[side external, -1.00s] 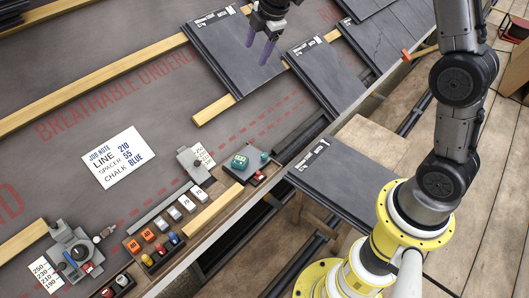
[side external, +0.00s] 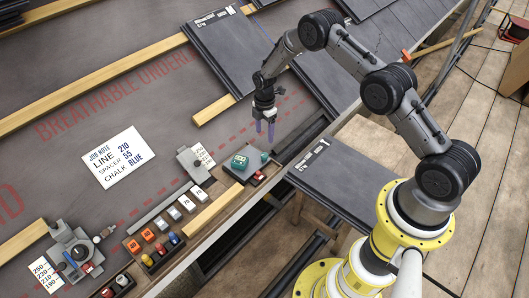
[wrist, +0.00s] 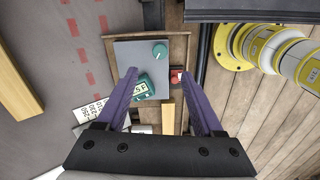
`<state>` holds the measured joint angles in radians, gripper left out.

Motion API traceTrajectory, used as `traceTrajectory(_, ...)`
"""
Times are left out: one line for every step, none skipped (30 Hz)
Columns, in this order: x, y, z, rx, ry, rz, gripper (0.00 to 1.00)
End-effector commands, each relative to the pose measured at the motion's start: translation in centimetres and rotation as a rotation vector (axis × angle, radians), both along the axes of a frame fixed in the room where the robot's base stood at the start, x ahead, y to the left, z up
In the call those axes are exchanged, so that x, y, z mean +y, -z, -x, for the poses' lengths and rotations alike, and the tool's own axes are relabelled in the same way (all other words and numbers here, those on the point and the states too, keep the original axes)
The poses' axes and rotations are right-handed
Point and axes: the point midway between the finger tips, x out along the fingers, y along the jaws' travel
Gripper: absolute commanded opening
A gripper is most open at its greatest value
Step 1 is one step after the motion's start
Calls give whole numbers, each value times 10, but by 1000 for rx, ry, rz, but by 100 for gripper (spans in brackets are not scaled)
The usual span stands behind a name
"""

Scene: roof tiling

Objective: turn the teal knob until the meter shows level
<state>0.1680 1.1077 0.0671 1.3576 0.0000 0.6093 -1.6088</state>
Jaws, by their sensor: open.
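The teal knob (side external: 264,156) stands on a grey plate at the right end of the wooden tray. In the wrist view the knob (wrist: 159,51) is round with a pale pointer mark. The teal meter (side external: 240,161) sits beside it on the plate. In the wrist view the meter (wrist: 145,88) shows a small pale display, too small to read surely. My gripper (side external: 265,131) points down above the plate, apart from the knob. Its purple fingers (wrist: 160,72) are open and empty, with the knob just beyond their tips in the wrist view.
A red block (side external: 259,176) lies beside the plate. Several numbered blocks (side external: 174,213) and a job note card (side external: 114,157) lie to the left. Slates (side external: 232,52) are stacked behind, and a loose slate (side external: 344,184) lies to the right.

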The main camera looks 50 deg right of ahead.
Motion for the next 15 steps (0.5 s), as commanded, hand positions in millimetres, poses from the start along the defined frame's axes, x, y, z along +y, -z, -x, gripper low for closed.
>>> traceTrajectory(0, 12, 1, 4, 0, -1, 69)
traceTrajectory(0, 18, 1, 4, 0, -1, 69)
traceTrajectory(0, 26, 1, 4, 0, -1, 69)
traceTrajectory(1, 32, 2, 5, 0, -1, 69)
traceTrajectory(0, 38, 1, 4, 0, -1, 69)
traceTrajectory(0, 45, 1, 2, 0, 0, 69)
traceTrajectory(0, 52, 1, 3, 0, 0, 69)
traceTrajectory(0, 57, 1, 3, 0, 0, 69)
traceTrajectory(0, 65, 1, 3, 0, 0, 69)
traceTrajectory(0, 70, 1, 2, 0, 0, 69)
traceTrajectory(0, 76, 1, 3, 0, 0, 69)
traceTrajectory(0, 82, 1, 2, 0, 0, 69)
traceTrajectory(0, 87, 1, 2, 0, 0, 69)
traceTrajectory(0, 90, 1, 1, 0, 0, 69)
traceTrajectory(0, 95, 0, 1, 0, 0, 69)
